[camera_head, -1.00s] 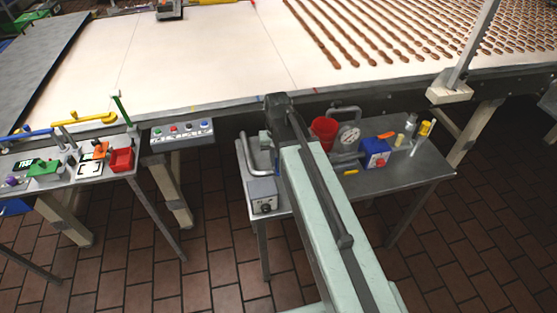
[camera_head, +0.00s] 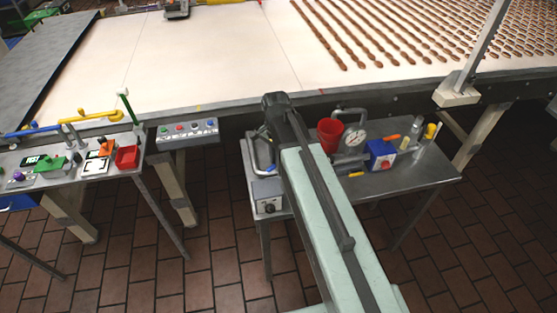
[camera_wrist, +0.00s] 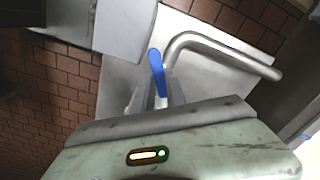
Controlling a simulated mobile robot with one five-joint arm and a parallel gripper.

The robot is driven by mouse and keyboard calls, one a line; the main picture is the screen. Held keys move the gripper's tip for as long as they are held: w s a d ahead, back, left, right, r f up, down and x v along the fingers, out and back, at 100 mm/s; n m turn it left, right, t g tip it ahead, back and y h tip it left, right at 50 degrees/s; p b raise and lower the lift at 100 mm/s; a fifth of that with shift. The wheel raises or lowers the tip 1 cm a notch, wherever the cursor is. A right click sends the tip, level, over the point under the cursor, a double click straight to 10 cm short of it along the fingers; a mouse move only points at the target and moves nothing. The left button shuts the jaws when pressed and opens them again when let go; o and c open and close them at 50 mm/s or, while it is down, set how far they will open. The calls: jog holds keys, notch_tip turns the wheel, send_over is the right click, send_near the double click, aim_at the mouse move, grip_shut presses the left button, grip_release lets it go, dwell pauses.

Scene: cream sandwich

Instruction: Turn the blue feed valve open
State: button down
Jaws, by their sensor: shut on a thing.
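The blue valve handle (camera_wrist: 157,68) stands up as a narrow lever in the wrist view, close to a bent silver pipe (camera_wrist: 225,42). My gripper (camera_wrist: 156,88) is shut on the handle, with a grey finger on each side of it. The handle's lower end is hidden between the fingers. In the head view my arm reaches to the left end of a small metal table (camera_head: 425,178) and covers most of the valve area. The bent pipe stands there beside a grey box with a dark knob (camera_head: 268,207).
On the same table are a red cup (camera_head: 330,135), a round gauge (camera_head: 355,137) and a blue box (camera_head: 380,154). The wide white conveyor (camera_head: 210,60) runs behind.

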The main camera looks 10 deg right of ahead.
jog(key=m, duration=0.2)
jog(key=w+m, duration=0.1)
jog(key=m, duration=0.1)
jog(key=shift+a+m, duration=0.15)
jog(key=shift+m, duration=0.15)
dwell(0.5)
jog(key=c, duration=1.4)
grip_release()
jog(key=shift+o, duration=0.2)
notch_tip(320, 180, up, 8)
jog(key=p, duration=0.7)
jog(key=shift+p, duration=0.4)
jog(key=shift+f, duration=0.25)
